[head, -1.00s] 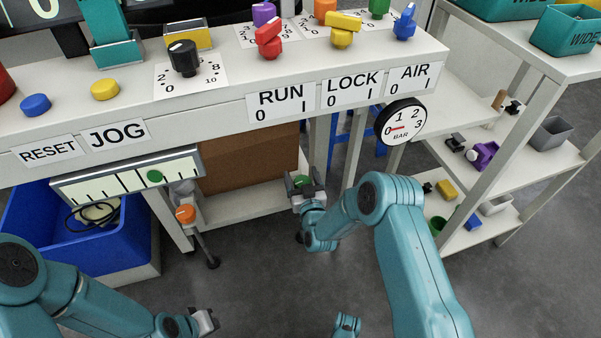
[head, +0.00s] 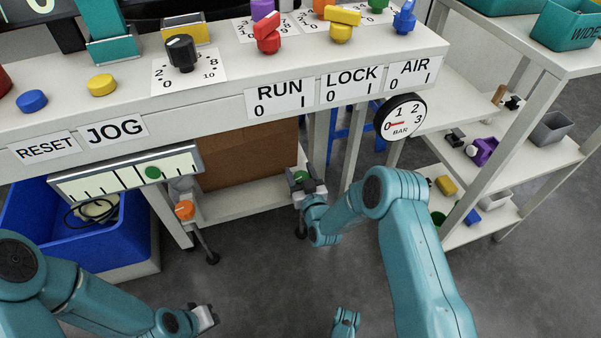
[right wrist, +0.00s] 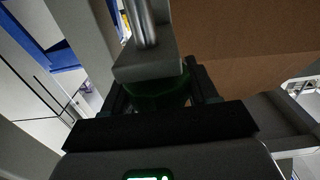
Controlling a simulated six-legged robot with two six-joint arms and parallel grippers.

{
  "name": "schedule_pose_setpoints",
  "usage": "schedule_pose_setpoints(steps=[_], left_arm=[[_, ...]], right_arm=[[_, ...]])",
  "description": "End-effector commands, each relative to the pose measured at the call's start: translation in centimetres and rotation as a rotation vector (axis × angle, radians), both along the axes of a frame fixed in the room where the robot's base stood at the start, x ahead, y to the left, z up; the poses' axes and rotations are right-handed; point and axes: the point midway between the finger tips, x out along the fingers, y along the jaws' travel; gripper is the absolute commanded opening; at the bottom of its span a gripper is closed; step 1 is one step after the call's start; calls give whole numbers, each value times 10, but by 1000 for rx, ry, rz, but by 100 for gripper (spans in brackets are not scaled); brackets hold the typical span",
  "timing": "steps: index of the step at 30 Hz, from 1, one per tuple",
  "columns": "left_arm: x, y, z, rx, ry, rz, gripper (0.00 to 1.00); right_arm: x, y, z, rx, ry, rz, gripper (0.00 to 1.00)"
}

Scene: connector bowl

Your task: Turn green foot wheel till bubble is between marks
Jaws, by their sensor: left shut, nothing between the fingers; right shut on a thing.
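The green foot wheel (head: 301,177) sits under the bench at a leg, partly hidden by my right gripper (head: 303,186). In the right wrist view the dark green wheel (right wrist: 158,98) is between the fingers, below a grey block with a metal rod. My right gripper is shut on it. The level (head: 98,182) is a pale strip with black marks under the bench front. Its green bubble (head: 153,172) lies right of the strip's middle, just right of the long marks. My left gripper (head: 208,318) is shut and empty, low over the floor.
An orange foot wheel (head: 184,210) is on another leg, left of the green one. A blue bin (head: 30,222) stands at the left under the bench. The gauge (head: 401,117) hangs at the bench's right end, with shelves further right. Grey floor is clear in front.

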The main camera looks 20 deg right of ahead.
Motion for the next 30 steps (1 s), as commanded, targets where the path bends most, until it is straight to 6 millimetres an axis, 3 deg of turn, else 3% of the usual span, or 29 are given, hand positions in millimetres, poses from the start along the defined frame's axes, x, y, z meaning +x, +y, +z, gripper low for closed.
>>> schedule_pose_setpoints(steps=[18,30], left_arm=[[0,0,0,0,0,0,0],[0,0,0,0,0,0,0]], right_arm=[[-2,5,0,-1,1,478,28],[-4,9,-1,1,1,674,28]])
